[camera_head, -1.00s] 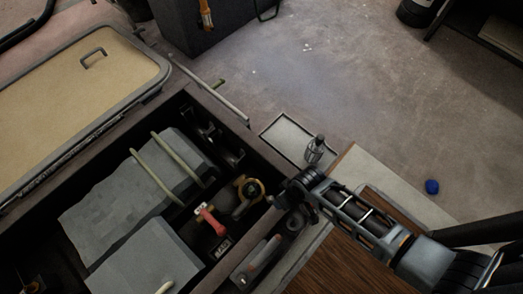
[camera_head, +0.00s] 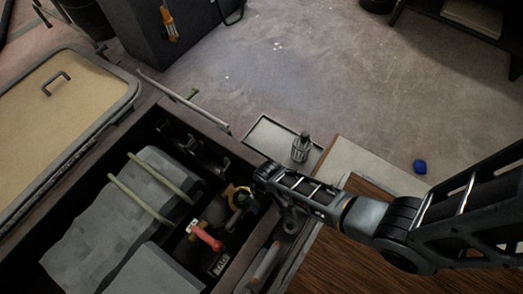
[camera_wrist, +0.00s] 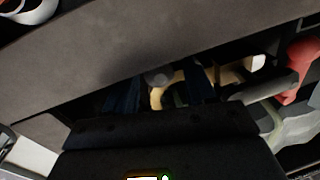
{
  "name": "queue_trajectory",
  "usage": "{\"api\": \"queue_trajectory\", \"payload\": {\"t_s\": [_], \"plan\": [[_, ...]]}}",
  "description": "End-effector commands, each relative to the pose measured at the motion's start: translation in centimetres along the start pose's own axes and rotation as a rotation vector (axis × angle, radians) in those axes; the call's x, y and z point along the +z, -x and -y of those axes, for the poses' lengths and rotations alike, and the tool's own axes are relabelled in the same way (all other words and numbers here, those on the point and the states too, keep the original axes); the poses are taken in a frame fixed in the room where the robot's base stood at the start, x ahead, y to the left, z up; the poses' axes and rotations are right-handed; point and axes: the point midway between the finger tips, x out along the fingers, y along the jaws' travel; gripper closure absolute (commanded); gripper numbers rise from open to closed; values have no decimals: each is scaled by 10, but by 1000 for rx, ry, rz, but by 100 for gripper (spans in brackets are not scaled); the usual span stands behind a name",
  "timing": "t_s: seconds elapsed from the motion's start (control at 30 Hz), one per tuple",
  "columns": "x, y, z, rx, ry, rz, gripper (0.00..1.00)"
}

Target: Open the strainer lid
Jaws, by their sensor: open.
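A round brass-coloured fitting (camera_head: 236,194), which looks like the strainer with its lid, sits inside the dark open compartment. My gripper (camera_wrist: 165,88) hangs over the compartment's right edge and partly covers this fitting in the head view. In the wrist view the two dark blue fingers are apart, with the cream-yellow ring (camera_wrist: 155,97) of the fitting showing between and behind them. I see nothing held between the fingers. Whether a finger touches the ring I cannot tell. The lid's top is mostly hidden.
A red-handled valve (camera_head: 206,237) stands close beside the fitting; its red part (camera_wrist: 302,62) shows in the wrist view. The compartment wall (camera_wrist: 120,75) runs close to my gripper. A tray (camera_head: 262,141) with a small grey bottle (camera_head: 301,147) lies beyond the edge.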

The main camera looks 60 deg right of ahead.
Motion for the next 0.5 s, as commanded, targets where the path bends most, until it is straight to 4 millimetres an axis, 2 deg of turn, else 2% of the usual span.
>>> {"api": "queue_trajectory", "payload": {"t_s": [0.3,0.5], "plan": [[0,-3,0,0,0,0,45],[0,-3,0,0,0,0,63]]}}
